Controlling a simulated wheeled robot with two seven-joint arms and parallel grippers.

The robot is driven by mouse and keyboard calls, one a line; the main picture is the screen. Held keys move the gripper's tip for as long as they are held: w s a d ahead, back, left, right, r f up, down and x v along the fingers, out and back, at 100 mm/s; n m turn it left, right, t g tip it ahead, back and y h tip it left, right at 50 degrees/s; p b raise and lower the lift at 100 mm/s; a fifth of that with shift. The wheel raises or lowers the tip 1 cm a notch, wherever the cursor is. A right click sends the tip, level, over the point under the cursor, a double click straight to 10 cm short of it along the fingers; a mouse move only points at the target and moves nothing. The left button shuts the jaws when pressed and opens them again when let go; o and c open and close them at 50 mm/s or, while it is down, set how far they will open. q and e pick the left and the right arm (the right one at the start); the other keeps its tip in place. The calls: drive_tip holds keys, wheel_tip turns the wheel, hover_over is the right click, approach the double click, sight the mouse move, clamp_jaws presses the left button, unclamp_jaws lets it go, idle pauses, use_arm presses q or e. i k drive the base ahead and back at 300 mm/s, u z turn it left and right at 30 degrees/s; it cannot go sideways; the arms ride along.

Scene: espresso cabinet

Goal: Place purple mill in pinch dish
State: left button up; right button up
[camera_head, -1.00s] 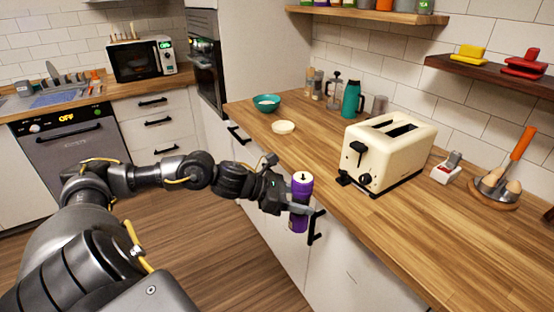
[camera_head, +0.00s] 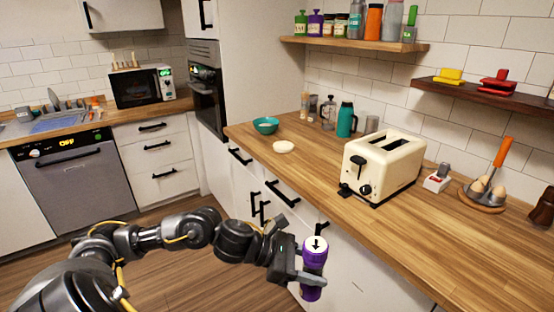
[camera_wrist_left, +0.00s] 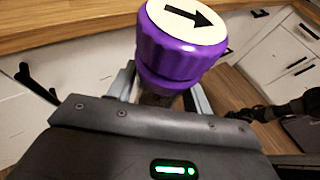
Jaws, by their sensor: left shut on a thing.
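The purple mill (camera_head: 314,254) has a white top with a black arrow. My left gripper (camera_head: 303,276) is shut on it and holds it upright in front of the counter's front edge, over the floor side. In the left wrist view the mill's purple cap (camera_wrist_left: 180,48) rises above the fingers, and its lower body is hidden. A small cream dish (camera_head: 284,147), which looks like the pinch dish, sits on the counter near its front edge, beyond the mill and apart from it. My right gripper is out of view.
A teal bowl (camera_head: 265,126) stands behind the dish. A cream toaster (camera_head: 383,168) stands to the right, with a teal bottle (camera_head: 346,119) and jars behind it. The wooden counter (camera_head: 310,170) is clear between dish and toaster. Another purple mill (camera_head: 315,24) stands on the shelf.

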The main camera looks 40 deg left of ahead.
sight(283, 148)
drive_tip(key=k, duration=1)
drive_tip(key=u, duration=0.5)
drive_tip(key=i, duration=0.5)
drive_tip(key=u, duration=0.75)
drive_tip(key=i, duration=0.75)
drive_tip(key=z, duration=0.5)
drive_tip(key=i, duration=0.65)
drive_tip(key=z, duration=0.65)
